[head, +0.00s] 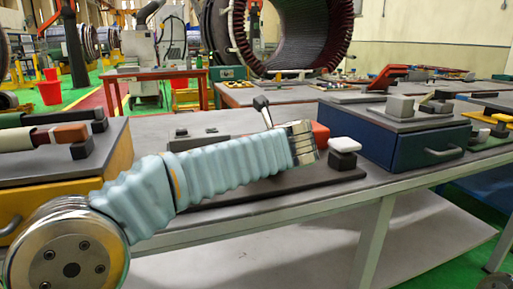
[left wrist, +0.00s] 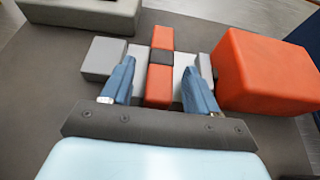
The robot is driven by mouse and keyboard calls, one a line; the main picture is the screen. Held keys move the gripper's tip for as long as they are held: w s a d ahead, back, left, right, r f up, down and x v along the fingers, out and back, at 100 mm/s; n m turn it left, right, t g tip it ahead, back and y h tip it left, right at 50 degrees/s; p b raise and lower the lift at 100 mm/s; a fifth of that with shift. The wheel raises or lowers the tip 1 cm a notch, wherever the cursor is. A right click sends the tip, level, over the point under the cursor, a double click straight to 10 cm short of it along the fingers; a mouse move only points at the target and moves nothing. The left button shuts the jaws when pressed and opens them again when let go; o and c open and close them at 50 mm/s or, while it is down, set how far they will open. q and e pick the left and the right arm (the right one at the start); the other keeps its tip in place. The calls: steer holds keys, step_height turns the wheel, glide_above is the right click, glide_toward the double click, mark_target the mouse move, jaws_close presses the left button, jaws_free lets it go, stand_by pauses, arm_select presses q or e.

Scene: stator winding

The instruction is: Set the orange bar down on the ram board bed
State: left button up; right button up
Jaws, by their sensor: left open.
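The orange bar (left wrist: 159,85) shows in the left wrist view, orange at both ends with a dark grey middle. It lies between the two blue fingers of my left gripper (left wrist: 165,72), with a gap to each finger. The gripper is open. Pale grey and white blocks (left wrist: 103,58) lie on both sides of the bar, partly behind the fingers. I cannot tell which surface is the ram board bed or what the bar rests on. In the head view my left arm hides the bar, and its gripper end (head: 303,143) is over the table. My right gripper is not in view.
A large orange block (left wrist: 265,70) stands close right of the right finger. A grey block (left wrist: 80,14) is at the upper left. In the head view a blue drawer box (head: 400,138) stands right, a yellow one (head: 118,165) left, and a white-topped block (head: 345,146) near the gripper.

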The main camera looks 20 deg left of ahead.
arm_select(q)
steer(key=v, duration=1.2)
steer(key=shift+r, duration=0.1)
steer(key=shift+d, duration=0.1)
